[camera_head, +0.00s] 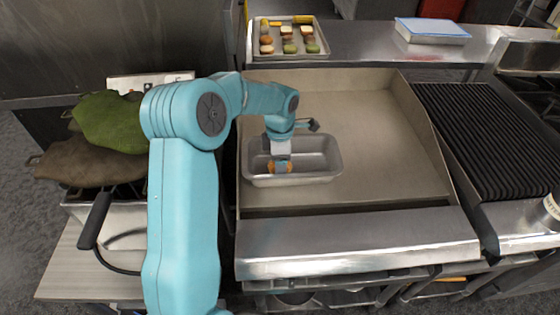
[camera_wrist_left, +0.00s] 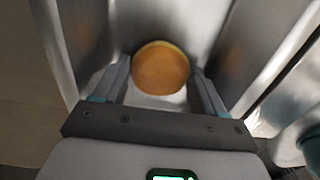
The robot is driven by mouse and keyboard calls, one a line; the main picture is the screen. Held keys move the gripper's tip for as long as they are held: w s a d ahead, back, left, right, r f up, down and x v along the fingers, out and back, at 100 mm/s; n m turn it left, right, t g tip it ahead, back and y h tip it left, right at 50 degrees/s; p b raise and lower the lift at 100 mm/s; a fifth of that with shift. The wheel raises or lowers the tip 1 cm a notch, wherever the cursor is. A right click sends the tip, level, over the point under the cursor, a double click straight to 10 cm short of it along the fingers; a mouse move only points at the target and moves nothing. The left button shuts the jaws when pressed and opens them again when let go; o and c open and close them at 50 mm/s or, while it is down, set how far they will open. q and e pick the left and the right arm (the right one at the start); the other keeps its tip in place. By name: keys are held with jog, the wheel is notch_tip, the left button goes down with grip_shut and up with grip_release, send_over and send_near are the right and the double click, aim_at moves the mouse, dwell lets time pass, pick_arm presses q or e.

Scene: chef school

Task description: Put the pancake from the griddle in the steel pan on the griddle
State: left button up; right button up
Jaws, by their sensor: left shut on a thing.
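The steel pan (camera_head: 325,158) is a rectangular, deep tray standing on the left part of the flat griddle (camera_head: 370,130). My left gripper (camera_head: 281,163) reaches down inside the pan's left part. The pancake (camera_head: 287,168), round and golden brown, is at its fingertips, within the pan's walls. In the left wrist view the pancake (camera_wrist_left: 160,68) sits between the two fingers of my left gripper (camera_wrist_left: 163,82), with the pan's metal walls around it. The gripper is shut on the pancake. I cannot tell whether the pancake touches the pan floor. My right gripper is not in view.
A tray (camera_head: 257,54) with several small food pieces is on the back counter, with a blue-lidded container (camera_head: 432,30) to its right. A ribbed grill (camera_head: 475,125) adjoins the griddle on the right. Oven mitts (camera_head: 110,122) lie at left. The griddle's right part is clear.

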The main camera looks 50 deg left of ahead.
pick_arm(q)
jog(key=o, duration=0.8)
jog(key=shift+w+f, duration=0.1)
jog(key=shift+r+p, duration=0.45)
notch_tip(320, 180, up, 12)
jog(key=shift+f, duration=0.2)
jog(key=shift+f, duration=0.1)
